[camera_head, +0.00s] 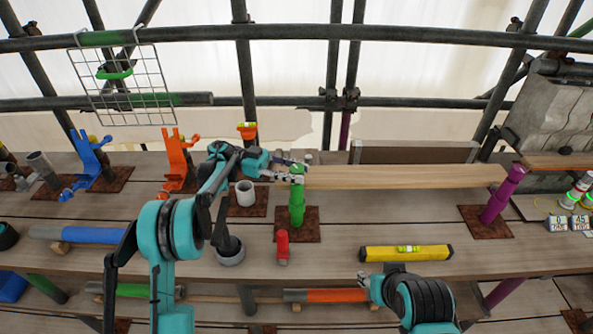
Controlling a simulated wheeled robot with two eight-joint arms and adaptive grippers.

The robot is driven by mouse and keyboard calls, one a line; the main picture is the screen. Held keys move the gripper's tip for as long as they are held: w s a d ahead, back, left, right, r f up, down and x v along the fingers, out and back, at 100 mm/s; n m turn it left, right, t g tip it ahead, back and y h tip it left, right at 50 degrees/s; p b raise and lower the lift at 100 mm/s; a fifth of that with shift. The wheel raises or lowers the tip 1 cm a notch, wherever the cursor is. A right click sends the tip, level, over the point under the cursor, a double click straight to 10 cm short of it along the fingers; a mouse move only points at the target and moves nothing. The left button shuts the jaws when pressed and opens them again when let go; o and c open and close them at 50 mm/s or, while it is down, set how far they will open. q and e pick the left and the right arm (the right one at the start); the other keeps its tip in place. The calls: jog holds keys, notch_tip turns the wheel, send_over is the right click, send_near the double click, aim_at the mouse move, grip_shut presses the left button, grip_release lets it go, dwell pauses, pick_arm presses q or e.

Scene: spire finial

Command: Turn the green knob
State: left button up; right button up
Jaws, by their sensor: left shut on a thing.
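A green knob (297,205) stands upright on a rusty square plate (300,230) near the middle of the bench. My left gripper (297,174) reaches in from the left and is shut at the top of the green post; its fingers partly hide that top. My right arm shows at the lower right, and its gripper (366,290) is low in front of the yellow level; I cannot make out its fingers well.
A long wooden plank (400,176) extends right from the green post toward a purple post (503,195). A red piece (282,247), a grey cup (245,193) and a yellow level (406,253) stand nearby. Orange (180,158) and blue (92,160) fixtures are at left.

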aim_at(297, 168)
dwell(0.4)
pick_arm(q)
jog(key=o, duration=1.2)
notch_tip(297, 168, up, 10)
jog(key=shift+d, duration=0.1)
